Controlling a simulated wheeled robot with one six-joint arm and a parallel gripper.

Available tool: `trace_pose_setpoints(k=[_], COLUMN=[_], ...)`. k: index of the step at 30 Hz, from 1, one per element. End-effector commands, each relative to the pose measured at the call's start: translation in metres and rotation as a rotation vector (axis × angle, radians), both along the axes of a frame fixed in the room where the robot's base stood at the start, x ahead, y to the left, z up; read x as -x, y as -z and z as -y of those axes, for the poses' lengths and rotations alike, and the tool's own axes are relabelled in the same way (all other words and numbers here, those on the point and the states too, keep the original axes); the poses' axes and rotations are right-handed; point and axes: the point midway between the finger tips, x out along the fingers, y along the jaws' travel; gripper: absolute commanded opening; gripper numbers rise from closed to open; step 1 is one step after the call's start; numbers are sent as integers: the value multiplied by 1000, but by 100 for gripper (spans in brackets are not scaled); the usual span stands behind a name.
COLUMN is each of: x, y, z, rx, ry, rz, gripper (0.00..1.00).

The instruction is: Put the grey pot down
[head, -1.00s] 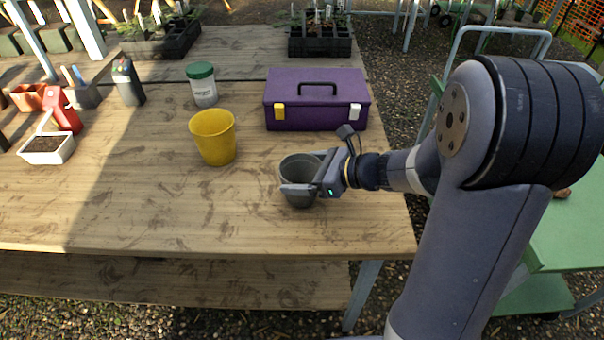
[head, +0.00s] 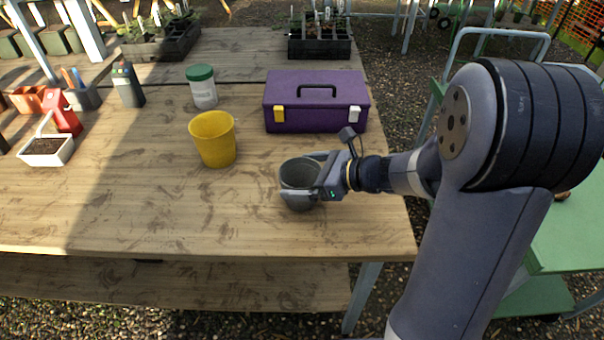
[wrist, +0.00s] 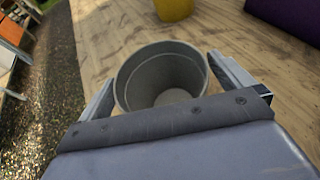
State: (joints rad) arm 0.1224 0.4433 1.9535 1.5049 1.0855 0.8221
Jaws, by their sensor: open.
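The grey pot (head: 297,174) stands upright on the wooden table near its front right. In the wrist view the empty grey pot (wrist: 163,72) sits between the two fingers of my gripper (wrist: 160,85), with its open top facing the camera. My gripper (head: 308,180) is open around the pot, one finger on each side. A gap shows beside the right finger; the left finger is close to the pot wall, and I cannot tell if it touches. The pot's lower near side is partly hidden by the gripper.
A yellow pot (head: 212,139) stands left of the grey pot. A purple toolbox (head: 316,101) is behind it, and a green-lidded jar (head: 202,87) is further back. The wooden table (head: 180,215) is clear to the left and front; its right edge is close.

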Motion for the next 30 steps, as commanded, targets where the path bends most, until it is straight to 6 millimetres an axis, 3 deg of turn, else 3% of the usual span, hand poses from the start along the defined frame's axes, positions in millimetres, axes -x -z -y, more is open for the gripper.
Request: trace_pose_setpoints(k=[16,22,30], x=[36,43,44], y=[-37,-43,-44], z=[83,95,97], rx=[1,0,0], ry=[6,3,1], rz=[1,0,0], gripper=[100,100,100])
